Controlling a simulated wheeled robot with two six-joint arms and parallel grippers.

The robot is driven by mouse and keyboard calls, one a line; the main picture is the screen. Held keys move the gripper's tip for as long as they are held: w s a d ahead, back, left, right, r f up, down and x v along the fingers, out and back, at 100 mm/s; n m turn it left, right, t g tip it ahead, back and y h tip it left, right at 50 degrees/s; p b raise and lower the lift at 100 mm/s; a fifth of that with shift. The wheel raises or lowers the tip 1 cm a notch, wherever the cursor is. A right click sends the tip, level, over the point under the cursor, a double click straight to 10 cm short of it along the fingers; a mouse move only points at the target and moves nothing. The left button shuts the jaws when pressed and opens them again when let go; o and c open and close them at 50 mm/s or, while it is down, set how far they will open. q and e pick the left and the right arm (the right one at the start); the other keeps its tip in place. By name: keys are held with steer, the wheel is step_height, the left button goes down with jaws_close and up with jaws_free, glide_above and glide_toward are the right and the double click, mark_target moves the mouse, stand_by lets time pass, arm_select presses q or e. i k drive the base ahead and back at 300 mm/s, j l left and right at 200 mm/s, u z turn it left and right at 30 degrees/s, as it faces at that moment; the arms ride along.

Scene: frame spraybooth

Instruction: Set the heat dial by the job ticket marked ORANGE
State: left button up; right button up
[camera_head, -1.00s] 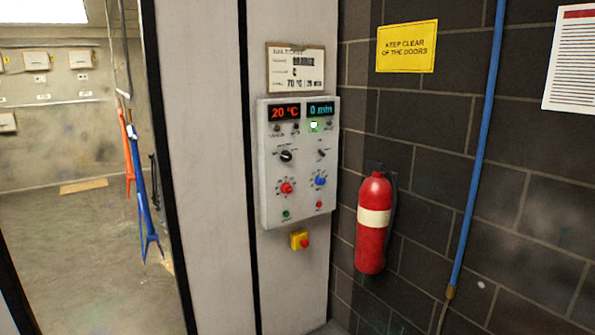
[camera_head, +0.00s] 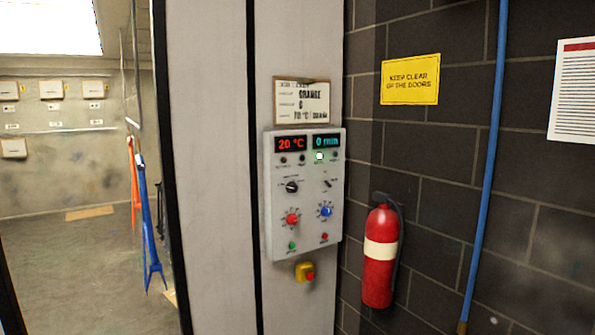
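The job ticket (camera_head: 301,101) is a card on the wall panel above the control box. It reads ORANGE, with a bottom line that looks like 70 °C and a time in minutes that is blurred. The grey control box (camera_head: 305,200) shows 20 °C on its red display (camera_head: 291,144) and 0 min on its blue-green display (camera_head: 326,142). A red dial (camera_head: 292,219) sits at the lower left under the red display, with a blue dial (camera_head: 326,211) to its right. A black selector (camera_head: 291,187) is above the red dial. Neither gripper is in view.
A yellow box with a red button (camera_head: 305,272) is below the control box. A red fire extinguisher (camera_head: 380,255) hangs on the dark block wall at right, near a blue pipe (camera_head: 488,170). At left, an opening shows orange and blue frames (camera_head: 150,225) hanging inside.

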mark_target(292, 218)
steer(key=i+z, duration=0.15)
steer(key=i, duration=0.3)
steer(key=i+j+z, duration=0.2)
steer(key=i, duration=0.3)
steer(key=i+z, duration=0.15)
steer(key=i, duration=0.3)
steer(key=i+j+z, duration=0.15)
steer(key=i+j, duration=0.15)
steer(key=i, duration=0.15)
